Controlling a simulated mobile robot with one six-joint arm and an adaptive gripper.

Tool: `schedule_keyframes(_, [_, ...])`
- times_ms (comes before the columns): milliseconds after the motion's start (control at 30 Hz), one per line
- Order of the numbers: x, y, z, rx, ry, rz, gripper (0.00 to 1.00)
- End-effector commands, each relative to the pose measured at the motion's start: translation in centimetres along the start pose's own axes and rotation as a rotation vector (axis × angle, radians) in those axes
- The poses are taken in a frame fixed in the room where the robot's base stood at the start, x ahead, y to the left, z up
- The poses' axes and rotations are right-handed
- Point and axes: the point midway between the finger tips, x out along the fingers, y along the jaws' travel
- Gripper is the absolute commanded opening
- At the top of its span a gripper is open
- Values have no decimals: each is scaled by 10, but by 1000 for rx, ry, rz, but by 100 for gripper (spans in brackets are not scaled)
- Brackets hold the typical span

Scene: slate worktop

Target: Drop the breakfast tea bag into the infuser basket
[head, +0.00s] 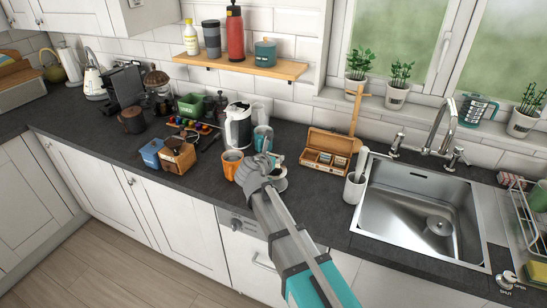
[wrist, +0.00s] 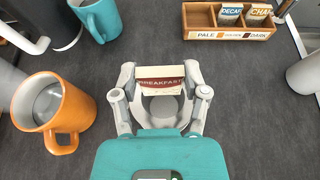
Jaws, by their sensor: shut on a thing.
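My gripper (wrist: 162,84) is shut on the breakfast tea bag (wrist: 162,83), a cream packet with a dark red band reading BREAKFAST. The bag sits upright between the fingertips. Behind and below it in the wrist view is a pale round open vessel (wrist: 164,108), which looks like the infuser basket; the bag and fingers cover part of it. I cannot tell the height of the bag above it. In the head view my gripper (head: 266,160) is over the counter by the orange mug, and pale round ware (head: 281,184) shows partly behind it.
An orange mug (wrist: 62,105) stands close at left, a teal mug (wrist: 97,19) farther back. A wooden tea box (wrist: 229,33) holds DECAF and CHAI bags at back right. The sink (head: 420,205) is at right.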

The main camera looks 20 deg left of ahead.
Motion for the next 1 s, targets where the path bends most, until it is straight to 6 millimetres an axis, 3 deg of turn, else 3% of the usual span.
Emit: schedule_keyframes(1000, [15,0,-37,1,1,0,43])
